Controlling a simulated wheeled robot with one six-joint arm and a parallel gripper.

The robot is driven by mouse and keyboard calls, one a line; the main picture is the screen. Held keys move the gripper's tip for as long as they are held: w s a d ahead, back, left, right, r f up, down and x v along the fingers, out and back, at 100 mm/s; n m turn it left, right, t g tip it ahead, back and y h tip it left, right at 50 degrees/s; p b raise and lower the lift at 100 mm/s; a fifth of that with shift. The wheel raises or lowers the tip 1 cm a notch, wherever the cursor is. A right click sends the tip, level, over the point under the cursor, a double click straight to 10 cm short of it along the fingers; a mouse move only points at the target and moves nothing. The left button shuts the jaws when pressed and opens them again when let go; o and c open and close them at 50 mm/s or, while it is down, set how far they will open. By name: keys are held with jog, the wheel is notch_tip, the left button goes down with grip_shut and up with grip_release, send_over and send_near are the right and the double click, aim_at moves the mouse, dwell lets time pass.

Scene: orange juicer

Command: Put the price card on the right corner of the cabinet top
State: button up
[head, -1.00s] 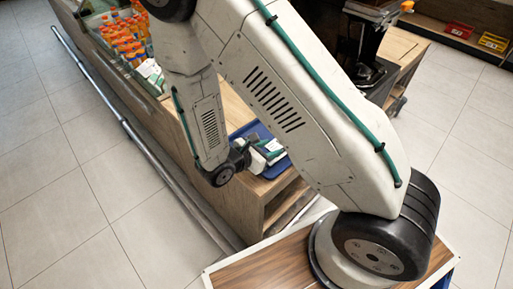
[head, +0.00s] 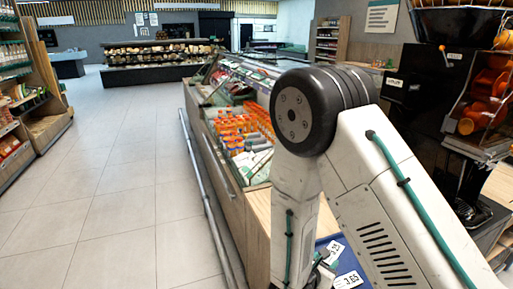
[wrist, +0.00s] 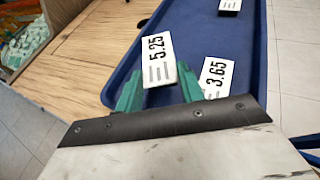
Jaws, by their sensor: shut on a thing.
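My gripper (wrist: 160,75) has green fingers and is shut on a white price card (wrist: 157,50) marked 5.25. The card stands tilted between the fingertips, over the blue tray (wrist: 195,18). It also shows in the head view (head: 336,250). A second card (wrist: 217,74) marked 3.65 lies on the tray, right of the fingers. The wooden cabinet top (wrist: 75,65) runs along the left of the tray in the wrist view. In the head view the cabinet top (head: 258,208) is partly hidden behind my arm.
Another card (wrist: 230,5) lies at the tray's far end. Orange-capped bottles (head: 235,128) fill the glass display beyond the cabinet top. A black juicer (head: 420,92) stands at the right. The tiled floor (head: 110,210) on the left is clear.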

jog(key=w+a+r+n+t+y, duration=0.1)
jog(key=w+r+n+t+y, duration=0.3)
jog(key=w+r, duration=0.5)
jog(key=w+d+r+n+g+y, duration=0.1)
jog(key=w+d+r, duration=0.5)
jog(key=r, duration=0.3)
jog(key=shift+d+r, duration=0.15)
jog(key=shift+d, duration=0.2)
